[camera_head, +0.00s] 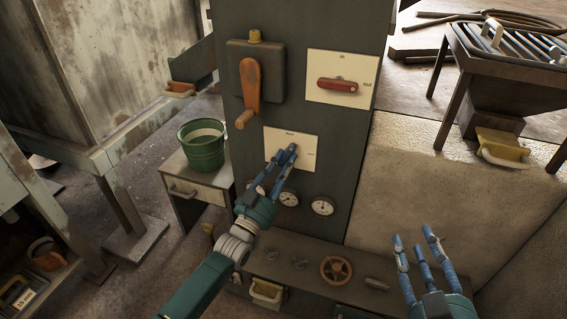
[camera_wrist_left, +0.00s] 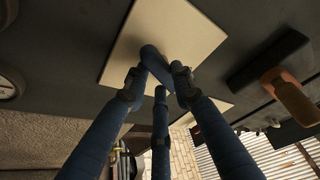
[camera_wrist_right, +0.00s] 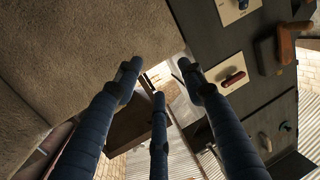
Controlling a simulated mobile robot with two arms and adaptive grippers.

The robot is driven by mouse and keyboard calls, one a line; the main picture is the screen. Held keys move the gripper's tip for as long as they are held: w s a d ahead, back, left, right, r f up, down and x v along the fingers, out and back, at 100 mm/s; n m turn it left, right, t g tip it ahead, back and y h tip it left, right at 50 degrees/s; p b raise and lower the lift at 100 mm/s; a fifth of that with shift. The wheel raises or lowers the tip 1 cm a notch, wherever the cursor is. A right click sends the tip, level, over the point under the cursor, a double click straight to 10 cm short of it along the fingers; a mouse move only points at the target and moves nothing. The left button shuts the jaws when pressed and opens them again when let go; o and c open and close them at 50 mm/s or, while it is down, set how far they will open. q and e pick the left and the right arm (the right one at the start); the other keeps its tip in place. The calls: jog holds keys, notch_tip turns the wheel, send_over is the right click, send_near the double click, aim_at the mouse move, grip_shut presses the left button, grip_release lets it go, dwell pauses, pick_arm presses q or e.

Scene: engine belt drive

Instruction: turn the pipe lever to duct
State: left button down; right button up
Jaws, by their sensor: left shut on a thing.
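A pale plate (camera_head: 304,147) sits on the dark upright panel, below a larger plate (camera_head: 360,70) with a red switch handle (camera_head: 338,85). My left gripper (camera_head: 289,153) is at the lower plate, its blue fingers closed around a small blue lever (camera_wrist_left: 155,65) on it. The lever is mostly hidden by the fingers in the head view. The lettering on the plates is too small to read, so the duct mark cannot be made out. My right gripper (camera_head: 418,245) is open and empty, to the right of the panel and apart from it.
An orange lever (camera_head: 250,85) hangs left of the plates. Dials (camera_head: 322,206) are below, above a shelf with an orange handwheel (camera_head: 336,269). A green bucket (camera_head: 203,147) stands on a small cabinet at left. A grill (camera_head: 505,55) stands at upper right.

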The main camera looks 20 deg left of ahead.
pick_arm(q)
jog(key=shift+d+n+t+y+p, duration=0.2)
jog(key=shift+n+y, duration=0.75)
jog(key=shift+n, duration=1)
jog(key=shift+d+n+t+y+p, duration=0.15)
jog(key=shift+n+y, duration=0.8)
jog(key=shift+n, duration=1)
pick_arm(e)
jog(key=shift+s+d+f+g+h, duration=0.2)
jog(key=shift+f+g, duration=0.15)
jog(key=shift+f, duration=0.4)
jog(key=shift+s+d+f+g+h, duration=0.1)
jog(key=shift+s+f+g, duration=0.1)
jog(key=shift+f+g, duration=0.35)
jog(key=shift+s+d+f+g+h, duration=0.1)
jog(key=shift+s+d+f+g, duration=0.1)
jog(key=shift+f, duration=0.7)
pick_arm(q)
jog(key=shift+a, duration=0.1)
jog(key=c, duration=1.4)
grip_release()
jog(key=shift+c, duration=0.2)
pick_arm(e)
jog(key=shift+s, duration=0.1)
pick_arm(q)
jog(key=v, duration=1.2)
